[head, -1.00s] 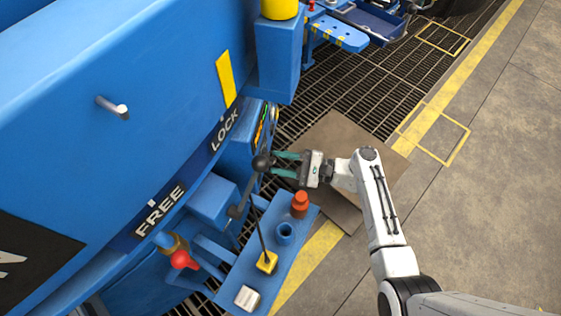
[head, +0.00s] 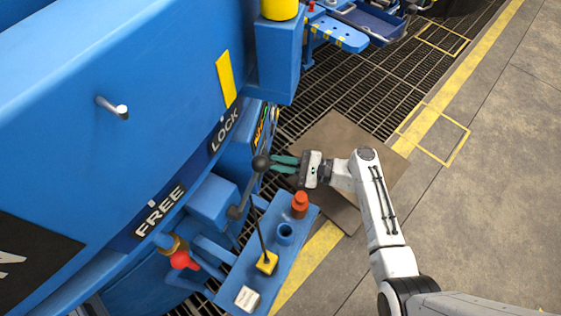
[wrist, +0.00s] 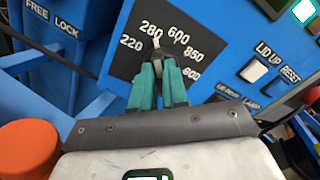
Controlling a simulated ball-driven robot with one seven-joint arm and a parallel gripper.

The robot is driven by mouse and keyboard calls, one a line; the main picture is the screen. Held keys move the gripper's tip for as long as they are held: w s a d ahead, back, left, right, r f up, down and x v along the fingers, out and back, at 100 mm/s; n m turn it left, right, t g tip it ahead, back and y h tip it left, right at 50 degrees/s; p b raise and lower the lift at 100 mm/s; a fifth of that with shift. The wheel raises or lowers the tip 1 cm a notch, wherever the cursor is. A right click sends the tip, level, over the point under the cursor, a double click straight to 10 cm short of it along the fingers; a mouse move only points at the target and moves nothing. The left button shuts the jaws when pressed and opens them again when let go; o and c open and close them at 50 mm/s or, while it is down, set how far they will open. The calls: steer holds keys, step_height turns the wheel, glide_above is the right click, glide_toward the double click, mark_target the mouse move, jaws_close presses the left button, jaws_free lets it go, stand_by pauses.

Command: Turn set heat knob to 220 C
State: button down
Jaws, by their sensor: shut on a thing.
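The set heat knob (wrist: 157,46) shows in the wrist view, mostly hidden between my fingers. Its pale pointer tip points up, between the 280 and 600 marks. The black dial plate (wrist: 122,68) reads 220 at left, then 280, 600, 850 and one more mark at lower right. My gripper (wrist: 157,66) is shut on the knob with its teal fingers on either side. In the head view my gripper (head: 276,162) reaches left to the blue housing; the knob cannot be made out there.
A black ball-topped lever (head: 261,163) stands close by the fingertips in the head view. Below are an orange-red bottle-shaped part (head: 300,204) and a blue shelf (head: 262,232). In the wrist view, a pale lid-up switch (wrist: 253,70) sits right of the dial.

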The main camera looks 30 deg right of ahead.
steer(key=shift+f+n, duration=0.1)
steer(key=shift+n, duration=0.2)
steer(key=shift+s+f+n+b, duration=0.1)
steer(key=shift+n+b, duration=0.95)
steer(key=shift+n, duration=0.75)
steer(key=shift+s+f+n+b, duration=0.1)
steer(key=shift+n+b, duration=0.9)
steer(key=shift+n, duration=0.8)
steer(key=c, duration=1.1)
jaws_free()
steer(key=shift+c, duration=0.2)
steer(key=shift+r, duration=0.1)
steer(key=v, duration=1)
steer(key=shift+s+d+p, duration=0.2)
steer(key=shift+d+p, duration=0.05)
steer(key=shift+p, duration=0.15)
